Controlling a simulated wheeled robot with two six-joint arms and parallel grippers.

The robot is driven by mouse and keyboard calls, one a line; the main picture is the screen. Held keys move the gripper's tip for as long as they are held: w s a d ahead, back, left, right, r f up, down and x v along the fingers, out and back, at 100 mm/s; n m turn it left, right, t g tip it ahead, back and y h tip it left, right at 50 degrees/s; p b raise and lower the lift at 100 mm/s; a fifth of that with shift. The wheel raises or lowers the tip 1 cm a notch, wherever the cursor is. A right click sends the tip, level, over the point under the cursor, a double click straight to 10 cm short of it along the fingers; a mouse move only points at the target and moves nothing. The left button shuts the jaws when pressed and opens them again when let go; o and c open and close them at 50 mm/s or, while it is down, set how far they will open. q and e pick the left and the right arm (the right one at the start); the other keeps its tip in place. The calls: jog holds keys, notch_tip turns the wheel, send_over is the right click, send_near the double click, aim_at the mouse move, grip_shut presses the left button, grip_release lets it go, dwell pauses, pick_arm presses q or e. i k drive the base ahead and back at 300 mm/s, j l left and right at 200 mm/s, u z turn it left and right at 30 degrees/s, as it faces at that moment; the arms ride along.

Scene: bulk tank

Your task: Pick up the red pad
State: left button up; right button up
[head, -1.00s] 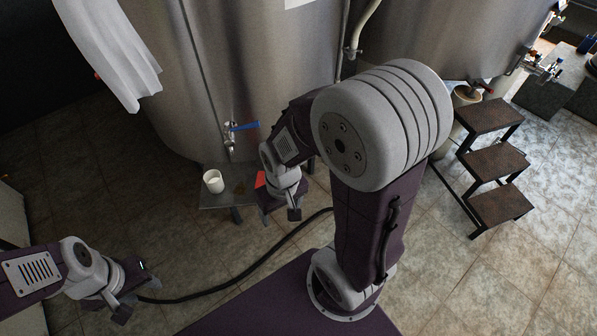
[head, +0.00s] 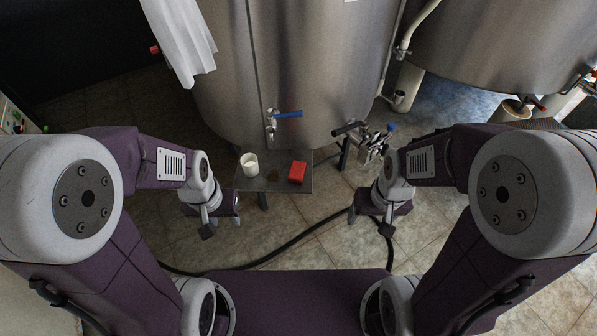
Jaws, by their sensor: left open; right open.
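The red pad (head: 297,172) is a small red block lying on the right part of a low grey stand (head: 278,184) in front of the steel tank. My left gripper (head: 222,222) is open and empty, to the left of the stand and nearer to me. My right gripper (head: 371,220) is open and empty, to the right of the pad and nearer to me. Neither gripper touches the pad.
A white cup (head: 250,164) and a brown patch (head: 273,175) are on the stand left of the pad. A blue-handled valve (head: 286,114) juts from the tank (head: 300,60) above. Metal fittings (head: 370,145) are at right. A dark hose (head: 300,236) crosses the floor.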

aim_at(297, 169)
jog(key=i+u, duration=0.7)
jog(key=u, duration=0.15)
